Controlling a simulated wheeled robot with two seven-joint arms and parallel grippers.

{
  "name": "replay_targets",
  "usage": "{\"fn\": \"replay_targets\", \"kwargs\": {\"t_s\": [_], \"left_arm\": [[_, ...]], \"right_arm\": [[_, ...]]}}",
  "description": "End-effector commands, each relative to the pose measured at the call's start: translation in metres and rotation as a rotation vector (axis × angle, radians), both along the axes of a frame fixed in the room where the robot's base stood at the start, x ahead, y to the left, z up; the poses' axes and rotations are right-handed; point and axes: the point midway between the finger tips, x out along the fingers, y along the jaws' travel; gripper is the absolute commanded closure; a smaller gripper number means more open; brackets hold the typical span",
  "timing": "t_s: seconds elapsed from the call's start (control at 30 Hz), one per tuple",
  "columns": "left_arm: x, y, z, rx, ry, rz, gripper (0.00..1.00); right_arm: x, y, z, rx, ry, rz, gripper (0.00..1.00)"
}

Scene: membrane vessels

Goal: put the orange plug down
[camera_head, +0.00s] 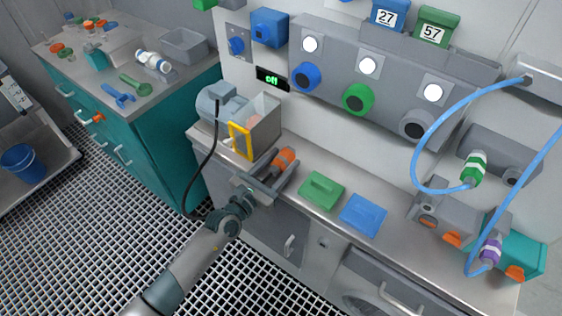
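The orange plug (285,159) is at the front part of the bench top, just right of the grey machine with the yellow frame. My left gripper (280,169) reaches it from the front, with one finger on each side of the plug. The fingers appear closed on its body, and the plug's rear end lies toward the palm. I cannot tell whether the plug touches the bench top. A black cable (204,165) hangs in a loop from the grey machine (262,120) down past the bench front toward my gripper. My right gripper is not in view.
A green block (321,190) and a blue block (363,215) lie on the bench (300,166) to the right of the plug. Grey fittings (446,213) with a green and a purple connector on blue hoses stand further right. A wall panel (380,72) with colored ports rises behind.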

Motion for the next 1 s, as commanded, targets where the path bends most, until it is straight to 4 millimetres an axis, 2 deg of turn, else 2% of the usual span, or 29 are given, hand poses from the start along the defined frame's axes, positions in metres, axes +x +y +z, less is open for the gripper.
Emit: {"fn": "replay_targets", "kwargs": {"t_s": [0.57, 0.73, 0.8, 0.87, 1.0], "left_arm": [[0.000, 0.000, 0.005, -0.001, 0.001, 0.000, 0.43], [0.000, 0.000, 0.012, 0.000, 0.000, 0.000, 0.43], [-0.013, 0.009, 0.006, -0.001, 0.004, 0.000, 0.43], [-0.023, 0.016, 0.006, 0.001, 0.003, 0.000, 0.43], [-0.046, 0.033, 0.006, 0.000, 0.002, 0.000, 0.43]], "right_arm": [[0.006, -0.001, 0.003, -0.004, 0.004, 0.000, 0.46], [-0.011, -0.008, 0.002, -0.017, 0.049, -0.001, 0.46], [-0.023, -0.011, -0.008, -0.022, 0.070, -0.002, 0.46], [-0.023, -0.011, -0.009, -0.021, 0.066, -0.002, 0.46], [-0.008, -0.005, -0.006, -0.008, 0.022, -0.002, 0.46]]}}
